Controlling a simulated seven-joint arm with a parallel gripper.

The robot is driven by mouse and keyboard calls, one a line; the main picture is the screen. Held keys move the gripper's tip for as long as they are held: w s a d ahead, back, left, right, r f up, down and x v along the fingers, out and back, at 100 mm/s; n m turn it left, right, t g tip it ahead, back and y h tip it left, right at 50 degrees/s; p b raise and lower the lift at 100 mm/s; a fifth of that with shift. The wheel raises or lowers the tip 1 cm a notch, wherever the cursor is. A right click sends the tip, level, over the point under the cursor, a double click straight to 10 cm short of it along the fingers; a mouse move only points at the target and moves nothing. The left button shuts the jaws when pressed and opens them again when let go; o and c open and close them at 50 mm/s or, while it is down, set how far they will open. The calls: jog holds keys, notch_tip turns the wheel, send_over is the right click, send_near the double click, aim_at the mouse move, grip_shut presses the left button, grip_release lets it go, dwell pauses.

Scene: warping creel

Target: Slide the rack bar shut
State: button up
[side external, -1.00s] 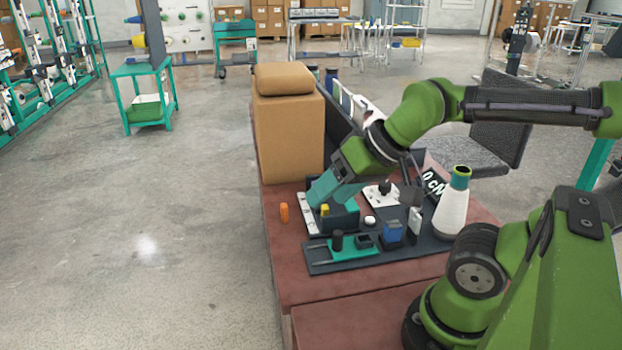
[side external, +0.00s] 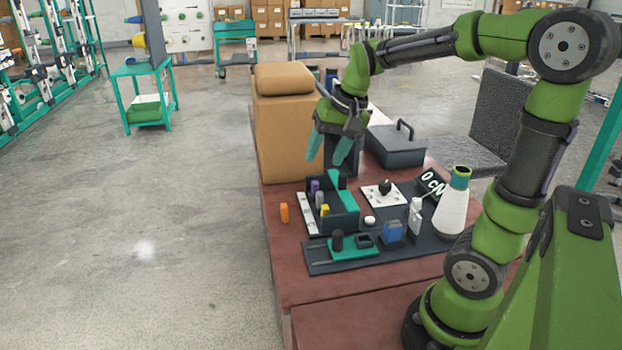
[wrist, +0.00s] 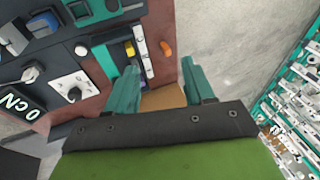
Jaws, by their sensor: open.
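A dark open-topped rack (side external: 346,221) stands on the dark board, with purple, pale and yellow pieces in it. A teal bar (side external: 345,197) runs along its right side, with a dark upright block at its far end; I take this as the rack bar. It also shows in the wrist view (wrist: 104,61), partly hidden by a finger. A second teal slide (side external: 354,250) with a black knob sits on rails at the front. My gripper (side external: 329,152) is open and empty, raised above and beyond the rack, apart from it. Its teal fingers (wrist: 160,70) point toward the table in the wrist view.
An orange peg (side external: 284,212) stands left of a white strip (side external: 308,214). A white cone (side external: 453,208), blue block (side external: 393,232) and black-knobbed white plate (side external: 383,193) lie to the right. A tan padded block (side external: 288,135) and dark lidded box (side external: 396,145) stand behind.

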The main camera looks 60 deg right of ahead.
aim_at(343, 175)
jog(key=shift+w+d+m+g, duration=1.9)
jog(key=shift+d+m, duration=0.9)
jog(key=shift+d, duration=5.05)
jog(key=shift+h, duration=0.4)
notch_tip(343, 175, down, 16)
jog(key=shift+r, duration=0.2)
grip_shut()
